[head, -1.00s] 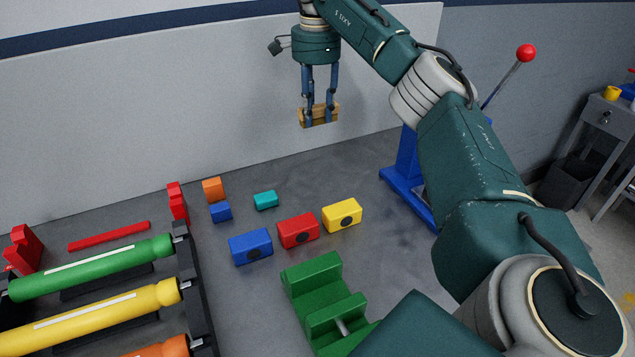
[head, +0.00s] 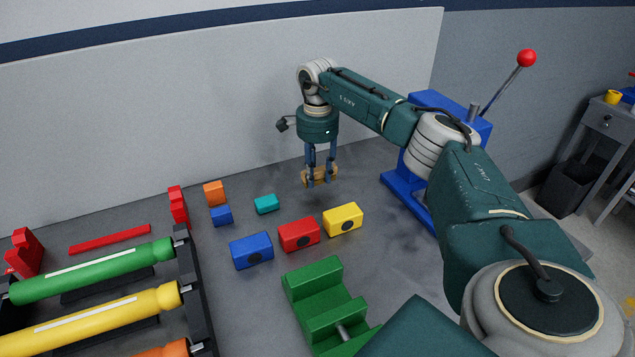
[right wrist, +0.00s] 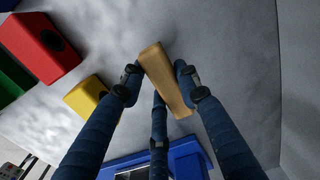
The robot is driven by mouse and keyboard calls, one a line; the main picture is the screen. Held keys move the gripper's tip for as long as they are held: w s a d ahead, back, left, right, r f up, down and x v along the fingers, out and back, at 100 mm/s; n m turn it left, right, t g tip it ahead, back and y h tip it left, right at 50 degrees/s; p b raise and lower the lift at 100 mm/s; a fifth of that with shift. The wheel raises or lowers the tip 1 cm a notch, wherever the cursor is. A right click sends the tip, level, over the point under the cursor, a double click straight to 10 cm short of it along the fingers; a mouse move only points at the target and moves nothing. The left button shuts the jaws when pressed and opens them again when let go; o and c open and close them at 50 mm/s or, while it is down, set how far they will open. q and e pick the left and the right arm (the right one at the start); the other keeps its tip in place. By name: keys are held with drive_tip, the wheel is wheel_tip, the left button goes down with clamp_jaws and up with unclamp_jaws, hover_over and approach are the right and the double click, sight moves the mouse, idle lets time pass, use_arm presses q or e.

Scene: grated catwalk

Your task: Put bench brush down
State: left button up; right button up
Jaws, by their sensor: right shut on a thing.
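The bench brush, of which a tan wooden block (head: 320,175) shows, is held between the fingers of my right gripper (head: 319,170). It is low over the back of the grey bench top, near the wall; I cannot tell if it touches the bench. In the right wrist view the wooden block (right wrist: 163,75) lies between the blue fingers of the gripper (right wrist: 160,88). No bristles can be made out. My left gripper is not in view.
Yellow (head: 342,219), red (head: 299,234) and blue (head: 251,249) blocks stand in front of the brush. A teal block (head: 266,203) is to its left. A blue press (head: 405,190) with a red-knobbed lever stands to its right. Bench around the brush is bare.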

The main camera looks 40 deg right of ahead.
sight(317, 179)
wheel_tip(317, 179, down, 4)
drive_tip(key=shift+r, duration=0.25)
drive_tip(key=shift+f, duration=0.2)
drive_tip(key=o, duration=1.1)
drive_tip(key=shift+r, duration=0.15)
wheel_tip(317, 179, up, 12)
drive_tip(key=shift+r+b, duration=0.1)
drive_tip(key=shift+b, duration=0.65)
drive_tip(key=shift+s, duration=0.1)
